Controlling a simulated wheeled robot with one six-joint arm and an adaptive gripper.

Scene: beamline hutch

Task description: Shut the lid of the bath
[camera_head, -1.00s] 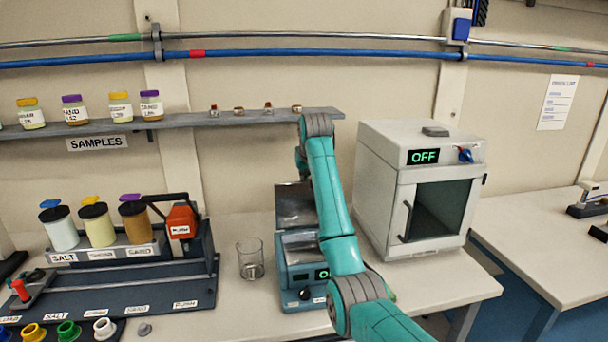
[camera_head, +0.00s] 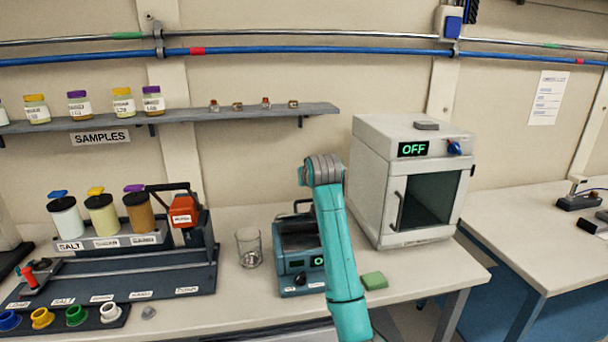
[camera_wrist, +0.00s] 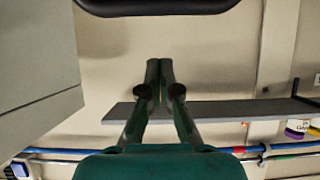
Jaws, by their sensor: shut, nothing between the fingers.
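The bath (camera_head: 289,282) is a teal and grey box on the bench, with a small green display and a dark knob on its front. Its grey lid (camera_head: 292,228) looks lowered over the top, with a dark handle loop standing up at the back left. My arm covers the bath's right side, so I cannot tell whether the lid is fully closed. My gripper (camera_wrist: 160,66) is shut and empty in the wrist view, where a dark rounded bar, perhaps the lid handle (camera_wrist: 158,5), crosses the top edge. In the head view my gripper is hidden behind my arm.
A white oven (camera_head: 412,180) reading OFF stands right of the bath. A glass beaker (camera_head: 249,248) stands close on the left, beside the sample rack (camera_head: 110,262). A green block (camera_head: 374,281) lies on the bench at front right. A shelf (camera_head: 225,113) runs behind.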

